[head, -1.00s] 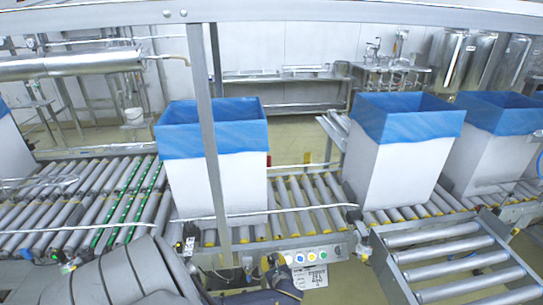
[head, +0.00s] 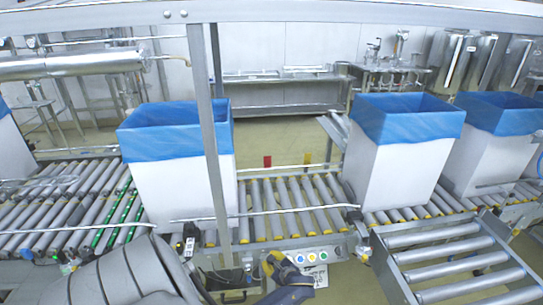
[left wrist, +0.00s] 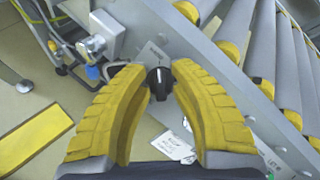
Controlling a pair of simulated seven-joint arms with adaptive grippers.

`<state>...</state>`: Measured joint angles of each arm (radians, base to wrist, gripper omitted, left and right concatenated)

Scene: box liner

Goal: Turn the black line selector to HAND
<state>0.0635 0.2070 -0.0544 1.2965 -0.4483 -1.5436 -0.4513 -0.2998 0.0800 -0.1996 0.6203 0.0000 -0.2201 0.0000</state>
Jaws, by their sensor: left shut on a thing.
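The black line selector (left wrist: 160,80) is a small round knob with a pale pointer mark, on a grey panel in the left wrist view. My left gripper (left wrist: 159,88) has ribbed yellow fingers, one on each side of the knob, shut on it. A small label lies just above the knob, too small to read. In the head view my left gripper (head: 270,264) is at the left end of the conveyor's button panel and hides the selector. My right gripper is in neither view.
Blue, yellow and green buttons (head: 310,257) sit just right of my gripper, above a white sign (head: 318,276). A white box with a blue liner (head: 182,190) stands on the rollers (head: 290,205) behind. A grey post (head: 212,150) rises left of the panel.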

